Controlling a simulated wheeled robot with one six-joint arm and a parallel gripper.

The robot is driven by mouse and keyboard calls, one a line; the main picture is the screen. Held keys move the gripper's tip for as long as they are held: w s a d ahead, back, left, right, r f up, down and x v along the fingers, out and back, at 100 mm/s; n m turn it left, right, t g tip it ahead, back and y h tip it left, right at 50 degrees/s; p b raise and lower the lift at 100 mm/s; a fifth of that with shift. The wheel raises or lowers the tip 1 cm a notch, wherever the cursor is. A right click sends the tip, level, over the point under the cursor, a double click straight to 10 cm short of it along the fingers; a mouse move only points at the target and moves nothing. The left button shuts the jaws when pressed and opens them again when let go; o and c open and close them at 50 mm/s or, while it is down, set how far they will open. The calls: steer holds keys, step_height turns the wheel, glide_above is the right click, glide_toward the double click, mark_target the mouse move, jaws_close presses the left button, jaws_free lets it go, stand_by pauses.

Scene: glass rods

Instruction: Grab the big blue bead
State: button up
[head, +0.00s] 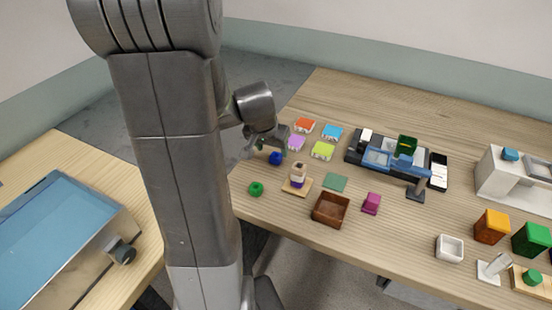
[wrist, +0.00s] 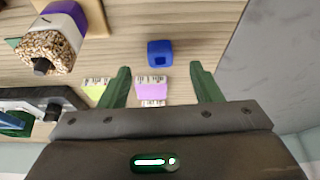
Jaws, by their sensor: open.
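The big blue bead (head: 275,158) sits on the wooden table near its left edge in the head view, just below my gripper. In the wrist view the blue bead (wrist: 160,53) lies on the bare wood, with a square dark hole in its near side. It is beyond my fingertips and roughly centred between them. My gripper (wrist: 159,74) is open, with its two green fingers apart and nothing between them touching the bead. In the head view my gripper (head: 266,147) is small and partly hidden by its own wrist.
A green bead (head: 256,189) lies nearer the front edge. A jar-like stack (head: 298,175) on a wooden base stands right of the blue bead. Purple (head: 296,143), orange (head: 305,125), blue (head: 332,132) and lime (head: 322,151) pieces lie close behind. A brown box (head: 330,210) is in front.

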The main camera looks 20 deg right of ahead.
mark_target(274, 158)
steer(key=shift+x, duration=2.6)
steer(key=shift+d, duration=0.1)
steer(key=shift+r, duration=0.1)
steer(key=c, duration=1.1)
